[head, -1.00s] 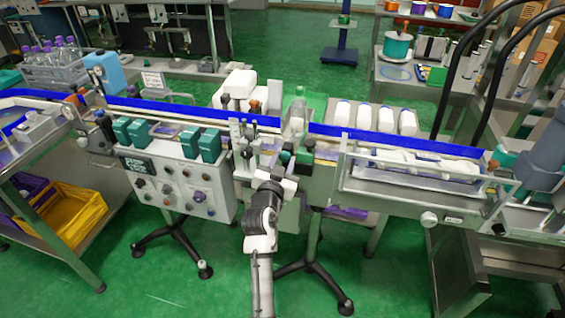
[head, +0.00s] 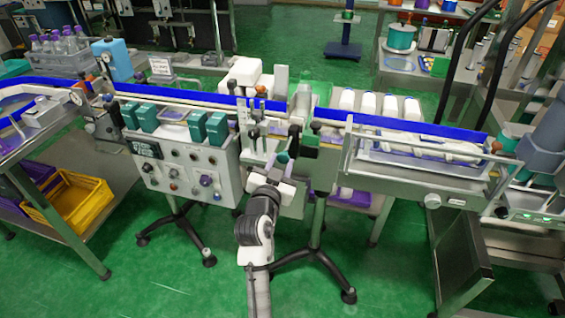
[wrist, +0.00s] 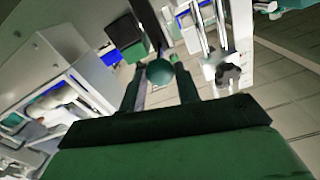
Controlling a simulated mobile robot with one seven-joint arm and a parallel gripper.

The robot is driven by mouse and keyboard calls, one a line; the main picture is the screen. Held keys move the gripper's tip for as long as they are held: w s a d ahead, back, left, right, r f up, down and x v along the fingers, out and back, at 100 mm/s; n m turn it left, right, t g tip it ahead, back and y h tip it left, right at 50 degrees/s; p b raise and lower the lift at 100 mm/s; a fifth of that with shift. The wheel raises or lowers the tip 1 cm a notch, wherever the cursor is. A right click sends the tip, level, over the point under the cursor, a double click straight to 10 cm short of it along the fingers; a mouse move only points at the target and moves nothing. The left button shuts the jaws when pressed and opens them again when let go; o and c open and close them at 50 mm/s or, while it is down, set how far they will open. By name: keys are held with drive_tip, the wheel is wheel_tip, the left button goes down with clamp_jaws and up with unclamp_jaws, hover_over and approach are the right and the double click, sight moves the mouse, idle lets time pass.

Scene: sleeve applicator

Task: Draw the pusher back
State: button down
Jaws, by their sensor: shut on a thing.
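The pusher shows as a dark teal ball knob (wrist: 159,72) on a dark rod in the wrist view. In the head view the knob (head: 283,157) is small, at the front of the applicator station, beside a dark green block (head: 309,146). My gripper (head: 278,168) reaches up to it from below. In the wrist view the fingers of my gripper (wrist: 161,84) stand on either side of the knob and are shut on it. The pusher's far end is hidden among the station's parts.
A control box (head: 183,165) with knobs stands left of my arm. The conveyor with a blue rail (head: 385,124) runs across behind. A tray of white bottles (head: 420,150) lies to the right.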

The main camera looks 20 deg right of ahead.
drive_tip(key=shift+s+a+f, duration=0.1)
drive_tip(key=shift+f, duration=0.05)
drive_tip(key=c, duration=1)
unclamp_jaws()
drive_tip(key=shift+s, duration=0.1)
drive_tip(key=shift+b+v, duration=0.85)
drive_tip(key=shift+v, duration=6.05)
